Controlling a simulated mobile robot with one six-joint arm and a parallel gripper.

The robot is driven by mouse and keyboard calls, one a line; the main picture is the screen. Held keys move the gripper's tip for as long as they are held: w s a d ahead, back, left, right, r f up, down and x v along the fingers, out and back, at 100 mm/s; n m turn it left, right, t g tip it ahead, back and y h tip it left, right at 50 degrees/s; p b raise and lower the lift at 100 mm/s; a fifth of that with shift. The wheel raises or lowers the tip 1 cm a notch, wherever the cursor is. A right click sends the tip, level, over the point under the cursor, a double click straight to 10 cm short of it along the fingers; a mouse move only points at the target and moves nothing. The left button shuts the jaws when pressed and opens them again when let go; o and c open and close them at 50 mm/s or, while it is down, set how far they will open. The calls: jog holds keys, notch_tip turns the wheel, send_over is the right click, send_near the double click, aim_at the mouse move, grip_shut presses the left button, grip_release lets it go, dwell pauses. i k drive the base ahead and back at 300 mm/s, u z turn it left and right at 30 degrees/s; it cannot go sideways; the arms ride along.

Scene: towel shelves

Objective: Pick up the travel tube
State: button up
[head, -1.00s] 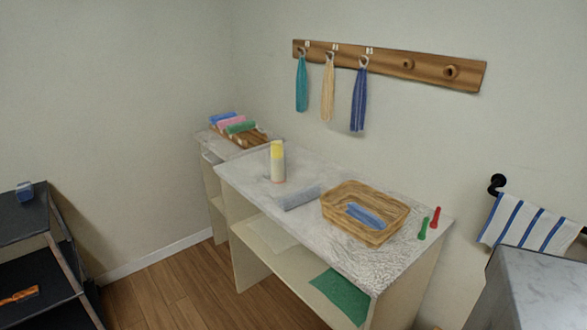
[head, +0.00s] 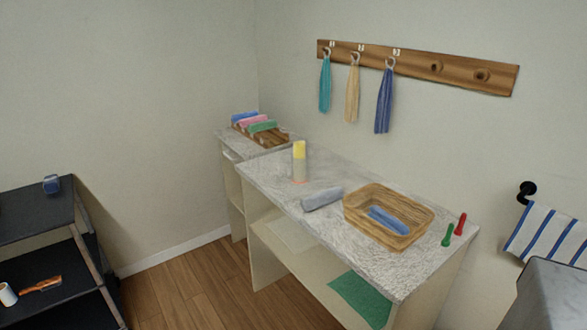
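Two small slim tubes lie on the right end of the marbled shelf top: a green one (head: 448,235) and a red one (head: 460,224), side by side and apart. A taller cylinder (head: 299,163), yellow above and whitish below, stands upright toward the back left of the same top. I cannot tell for sure which of these is the travel tube. My gripper is not in view.
A black shelf (head: 40,228) stands at left, a grey-topped unit (head: 556,298) at lower right. Wooden floor (head: 190,289) lies between.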

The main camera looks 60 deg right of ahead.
aim_at(299, 168)
jog(key=i, duration=0.95)
jog(key=z, duration=0.05)
